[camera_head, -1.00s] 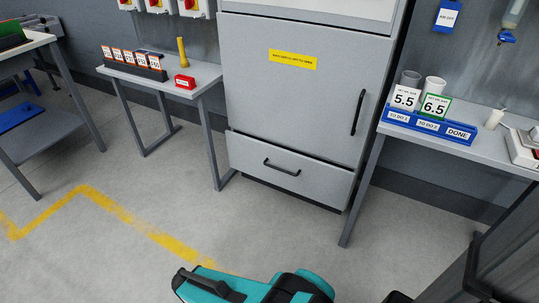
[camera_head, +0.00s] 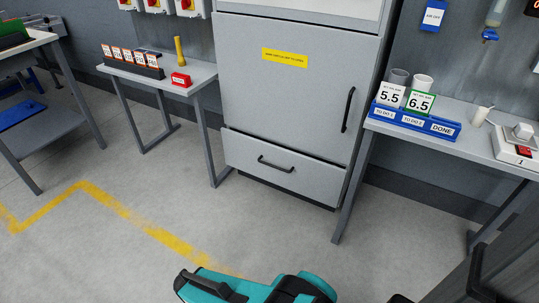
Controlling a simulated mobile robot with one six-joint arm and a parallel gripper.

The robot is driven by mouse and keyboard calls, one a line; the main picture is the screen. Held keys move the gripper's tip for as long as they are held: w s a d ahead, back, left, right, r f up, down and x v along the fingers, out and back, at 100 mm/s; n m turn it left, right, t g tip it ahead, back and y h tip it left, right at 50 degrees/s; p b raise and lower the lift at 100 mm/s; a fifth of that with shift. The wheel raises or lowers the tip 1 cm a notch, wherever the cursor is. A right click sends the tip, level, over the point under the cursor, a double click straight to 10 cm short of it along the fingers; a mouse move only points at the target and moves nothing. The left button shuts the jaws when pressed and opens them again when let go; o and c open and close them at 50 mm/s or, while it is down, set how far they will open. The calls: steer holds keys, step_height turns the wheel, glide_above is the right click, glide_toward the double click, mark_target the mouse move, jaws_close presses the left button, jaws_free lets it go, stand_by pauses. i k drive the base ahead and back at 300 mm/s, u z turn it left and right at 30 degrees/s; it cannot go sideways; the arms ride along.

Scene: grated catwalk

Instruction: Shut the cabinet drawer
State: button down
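The cabinet (camera_head: 298,95) is a tall grey unit against the back wall, with a large door above and a wide drawer (camera_head: 310,183) at the bottom. The drawer front has a black bar handle (camera_head: 275,164). The drawer looks flush or nearly flush with the door above; I cannot tell whether a small gap is left. The cabinet door looks shut and has a black upright handle (camera_head: 348,110) at its right. My gripper is not in view; a teal and black part of my own body shows at the bottom, apart from the cabinet.
A small table (camera_head: 205,75) with number cards and a red block (camera_head: 180,79) stands left of the cabinet. A bench (camera_head: 480,143) with a blue tray (camera_head: 413,123) stands close on its right. The floor before the drawer is clear, with a yellow line (camera_head: 130,216).

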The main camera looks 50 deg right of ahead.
mark_target(292, 170)
steer(key=k, duration=0.5)
steer(key=u, duration=0.45)
steer(key=i, duration=1.4)
steer(key=z, duration=0.25)
